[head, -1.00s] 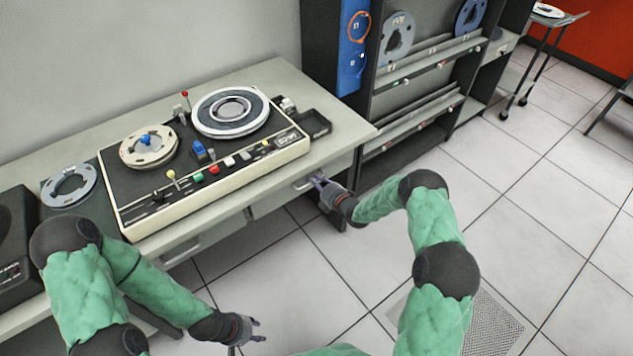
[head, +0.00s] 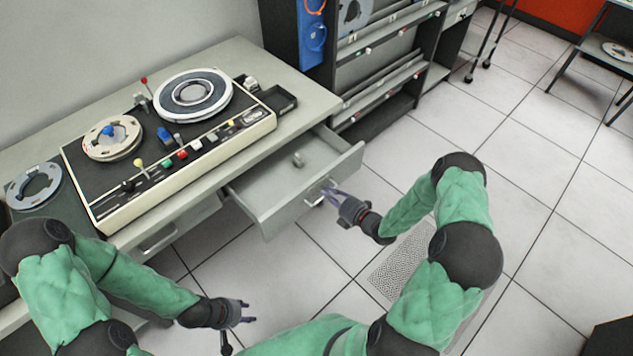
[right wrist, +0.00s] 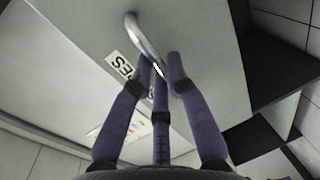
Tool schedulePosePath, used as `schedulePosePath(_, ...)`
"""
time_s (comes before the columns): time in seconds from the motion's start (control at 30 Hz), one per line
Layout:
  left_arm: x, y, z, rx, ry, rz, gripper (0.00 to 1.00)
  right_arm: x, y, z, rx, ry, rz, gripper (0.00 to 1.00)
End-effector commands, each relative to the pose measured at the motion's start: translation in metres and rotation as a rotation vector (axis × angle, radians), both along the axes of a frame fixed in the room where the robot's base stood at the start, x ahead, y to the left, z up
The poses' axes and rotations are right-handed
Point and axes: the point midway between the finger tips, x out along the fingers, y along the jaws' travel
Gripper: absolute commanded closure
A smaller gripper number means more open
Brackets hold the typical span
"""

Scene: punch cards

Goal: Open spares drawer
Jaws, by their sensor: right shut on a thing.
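The spares drawer (head: 290,205) is pulled out from under the right end of the desk, and its grey inside shows. My right gripper (head: 326,193) is at the drawer's front, shut on the metal handle. In the right wrist view, the fingers (right wrist: 160,70) close around the curved handle (right wrist: 143,38), beside a partly hidden label (right wrist: 120,67) with letters reading "ES". My left gripper (head: 247,311) is empty, with its fingers apart, low in front of the desk and away from the drawer.
A tape deck (head: 170,150) with two reels, knobs and buttons stands on the desk (head: 318,95). A second drawer (head: 180,228) is to the left below it. A dark rack (head: 385,75) stands behind on the right. The tiled floor at right is open.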

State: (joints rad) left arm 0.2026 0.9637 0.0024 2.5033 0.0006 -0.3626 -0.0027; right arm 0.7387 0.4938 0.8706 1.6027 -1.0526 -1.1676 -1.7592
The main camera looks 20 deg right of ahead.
Motion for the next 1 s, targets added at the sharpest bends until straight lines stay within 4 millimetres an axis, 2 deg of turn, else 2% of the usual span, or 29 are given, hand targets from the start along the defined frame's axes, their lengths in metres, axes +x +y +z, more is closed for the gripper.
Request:
schedulePosePath(0.1, 0.0, 0.0, -0.001, 0.0, 0.0, 0.0, 0.6, -0.02, -0.007, -0.001, 0.001, 0.005, -0.002, 1.0)
schedulePosePath(0.3, 0.0, 0.0, -0.001, 0.0, 0.0, 0.0, 0.6, -0.039, -0.013, -0.001, 0.001, 0.004, 0.001, 1.0)
schedulePosePath(0.5, 0.0, 0.0, -0.001, 0.0, 0.0, 0.0, 0.6, -0.046, -0.015, -0.001, 0.001, 0.002, 0.003, 1.0)
schedulePosePath(0.83, 0.0, 0.0, -0.001, 0.0, 0.0, 0.0, 0.6, -0.046, -0.015, -0.001, 0.0, 0.003, 0.003, 1.0)
schedulePosePath(0.87, 0.0, 0.0, -0.001, 0.0, 0.0, 0.0, 0.6, -0.046, -0.015, -0.001, 0.0, 0.003, 0.003, 0.75)
schedulePosePath(0.9, 0.0, 0.0, -0.001, 0.0, 0.0, 0.0, 0.6, -0.046, -0.015, -0.001, 0.0, 0.003, 0.003, 0.64)
schedulePosePath(0.93, 0.0, 0.0, -0.001, 0.0, 0.0, 0.0, 0.6, -0.046, -0.015, -0.001, 0.0, 0.003, 0.003, 0.6)
schedulePosePath(1.0, 0.0, 0.0, -0.001, 0.0, 0.0, 0.0, 0.6, -0.045, -0.015, -0.001, 0.001, 0.002, 0.002, 0.6)
